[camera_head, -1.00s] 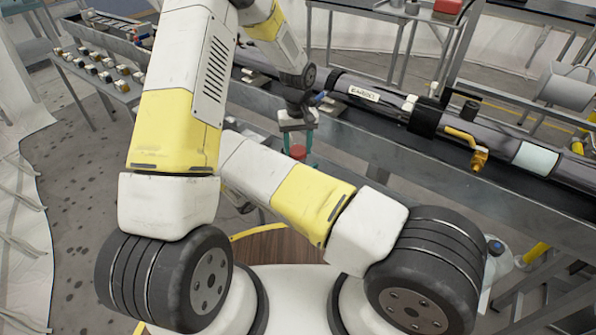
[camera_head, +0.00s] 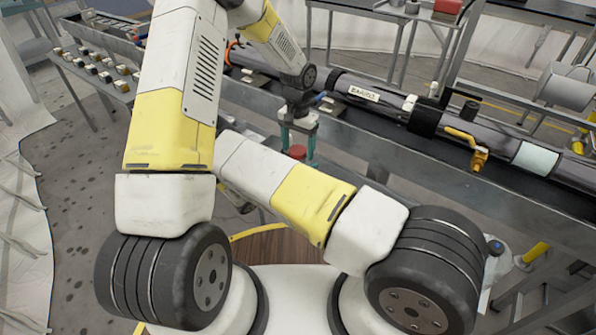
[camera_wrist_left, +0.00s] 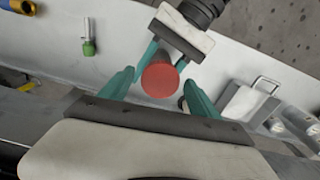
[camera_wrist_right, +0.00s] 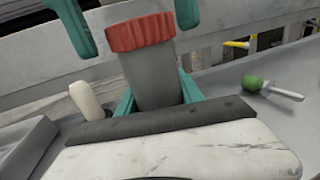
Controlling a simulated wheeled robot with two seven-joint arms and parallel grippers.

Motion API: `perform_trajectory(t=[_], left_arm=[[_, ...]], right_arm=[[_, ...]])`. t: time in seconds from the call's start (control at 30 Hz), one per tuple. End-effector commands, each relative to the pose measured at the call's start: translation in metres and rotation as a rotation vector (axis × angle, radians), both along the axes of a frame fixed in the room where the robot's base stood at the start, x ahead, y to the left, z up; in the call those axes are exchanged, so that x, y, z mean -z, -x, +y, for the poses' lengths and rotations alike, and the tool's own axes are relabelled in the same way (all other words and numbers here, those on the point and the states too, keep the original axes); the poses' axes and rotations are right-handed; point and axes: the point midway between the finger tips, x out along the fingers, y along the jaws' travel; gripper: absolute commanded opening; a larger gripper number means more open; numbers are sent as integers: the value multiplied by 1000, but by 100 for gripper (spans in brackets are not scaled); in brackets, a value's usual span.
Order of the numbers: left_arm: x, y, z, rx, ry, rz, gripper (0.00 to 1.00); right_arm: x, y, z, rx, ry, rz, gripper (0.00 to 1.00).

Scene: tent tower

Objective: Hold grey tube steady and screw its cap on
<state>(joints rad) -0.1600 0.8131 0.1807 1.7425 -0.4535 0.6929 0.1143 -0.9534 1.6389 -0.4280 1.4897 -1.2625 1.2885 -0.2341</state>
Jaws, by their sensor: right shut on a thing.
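The grey tube (camera_wrist_right: 155,75) stands between the fingers of my right gripper (camera_wrist_right: 155,100), which is shut on it. The ribbed red cap (camera_wrist_right: 140,32) sits at the tube's top end; I cannot tell how tightly. The cap also shows end-on in the left wrist view (camera_wrist_left: 160,81) and below my left gripper in the head view (camera_head: 298,152). My left gripper (camera_wrist_left: 158,84) is open, its teal fingers on either side of the cap with a visible gap. Its fingers point down in the head view (camera_head: 298,145). My right gripper is hidden there.
A green-ended tool (camera_wrist_right: 253,84) lies on the grey surface, and a metal tray (camera_wrist_left: 250,103) stands to the right in the left wrist view. A long bench with a dark tube assembly (camera_head: 400,108) runs behind. A table with small parts (camera_head: 100,70) stands left.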

Motion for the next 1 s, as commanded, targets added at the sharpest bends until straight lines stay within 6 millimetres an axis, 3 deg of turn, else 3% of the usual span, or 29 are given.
perform_trajectory(t=[0.27, 0.63, 1.0], left_arm=[[-2, 0, 0, -2, 0, -1, 71], [-43, -1, 0, -2, 0, -2, 71], [-51, -1, 0, -40, -1, -3, 67]], right_arm=[[0, 0, 0, 0, 0, 0, 0], [0, 0, 0, 0, 0, 0, 0], [0, 0, 0, 0, 0, 0, 0]])
